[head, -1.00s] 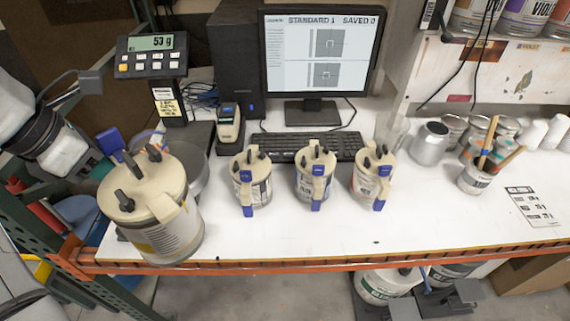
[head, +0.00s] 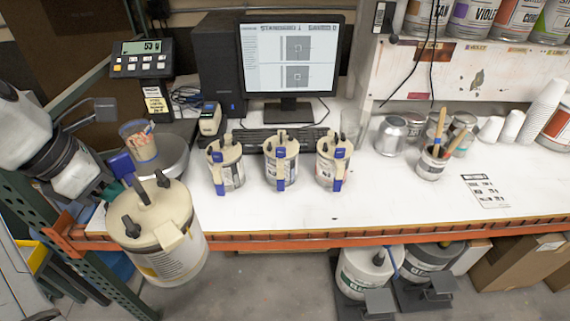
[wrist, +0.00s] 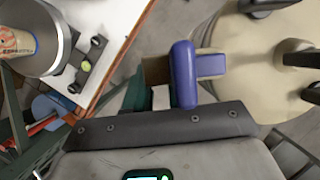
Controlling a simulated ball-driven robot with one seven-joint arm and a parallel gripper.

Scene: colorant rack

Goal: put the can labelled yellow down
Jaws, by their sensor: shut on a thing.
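The held can (head: 160,245) is large, with a cream lid, black knobs and a white label with a little yellow; its wording is unreadable. It hangs roughly upright at the left, overlapping the table's front edge in the head view. My gripper (head: 116,176) is shut on its blue handle (head: 121,163). In the wrist view the blue handle (wrist: 184,75) stands at the gripper's end, and the cream lid (wrist: 245,65) fills the upper right. The can's far side and underside are hidden.
The white table (head: 400,205) has free room at its front. Three smaller lidded cans (head: 226,165) stand in a row behind. A brush pot (head: 431,163) stands right. Cans stand under the table.

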